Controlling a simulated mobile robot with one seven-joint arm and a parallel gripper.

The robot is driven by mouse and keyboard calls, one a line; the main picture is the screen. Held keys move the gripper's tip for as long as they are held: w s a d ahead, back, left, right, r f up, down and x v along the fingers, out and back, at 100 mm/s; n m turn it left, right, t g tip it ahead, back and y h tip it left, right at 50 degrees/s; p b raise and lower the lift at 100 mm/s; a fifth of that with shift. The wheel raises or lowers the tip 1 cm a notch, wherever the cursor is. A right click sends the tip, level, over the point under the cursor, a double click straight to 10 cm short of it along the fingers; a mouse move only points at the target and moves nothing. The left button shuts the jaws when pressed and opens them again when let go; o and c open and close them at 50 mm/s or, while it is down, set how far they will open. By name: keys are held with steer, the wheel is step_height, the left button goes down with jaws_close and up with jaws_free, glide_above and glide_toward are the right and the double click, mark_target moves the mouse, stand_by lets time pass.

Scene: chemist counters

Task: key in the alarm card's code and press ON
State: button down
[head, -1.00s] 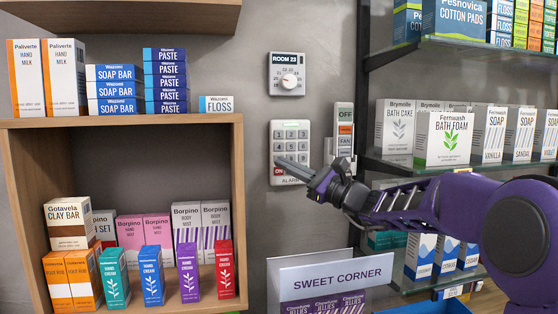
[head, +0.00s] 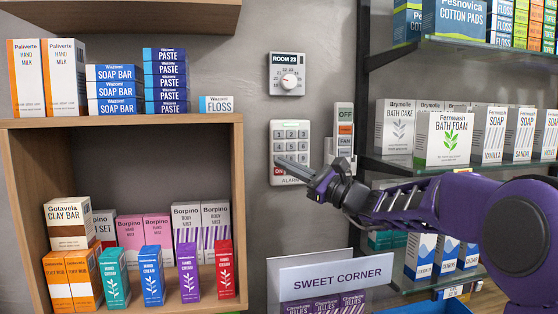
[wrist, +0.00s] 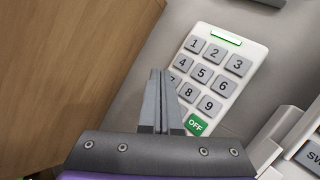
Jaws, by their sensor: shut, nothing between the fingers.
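The alarm keypad (head: 291,132) is a pale wall panel with grey number keys, marked ALARM below. Its red ON key (head: 278,171) shows at the lower left in the head view. My gripper (head: 278,160) is shut and empty, its tips in front of the keypad's lower left keys; contact cannot be told. In the wrist view, the keypad (wrist: 248,52) has a lit green bar (wrist: 226,36) on top and a green OFF key (wrist: 196,125). There my fingers (wrist: 158,74) cover part of the left column near 7, and the ON key is hidden. I see no code card.
A dial marked ROOM 23 (head: 287,74) is above the keypad, and a switch panel (head: 344,130) with OFF and FAN is to its right. A wooden shelf (head: 120,122) with boxes stands left. Glass shelves (head: 400,163) are right. A SWEET CORNER sign (head: 335,274) is below.

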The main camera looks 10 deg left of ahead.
steer(key=shift+w, duration=0.1)
steer(key=shift+w+a, duration=0.2)
steer(key=shift+w, duration=0.1)
steer(key=shift+w+a, duration=0.15)
steer(key=shift+w, duration=0.15)
stand_by(0.6)
stand_by(0.4)
steer(key=shift+s+d+b, duration=0.35)
steer(key=shift+s+b, duration=0.1)
steer(key=shift+s, duration=0.2)
steer(key=shift+s+d+b, duration=0.35)
steer(key=shift+s+b, duration=0.15)
steer(key=shift+s, duration=0.25)
steer(key=shift+s+d+b, duration=0.35)
steer(key=shift+s+b, duration=0.2)
steer(key=shift+s, duration=0.25)
steer(key=shift+s+d+b, duration=0.35)
steer(key=shift+s+b, duration=0.15)
steer(key=shift+s, duration=0.25)
stand_by(0.7)
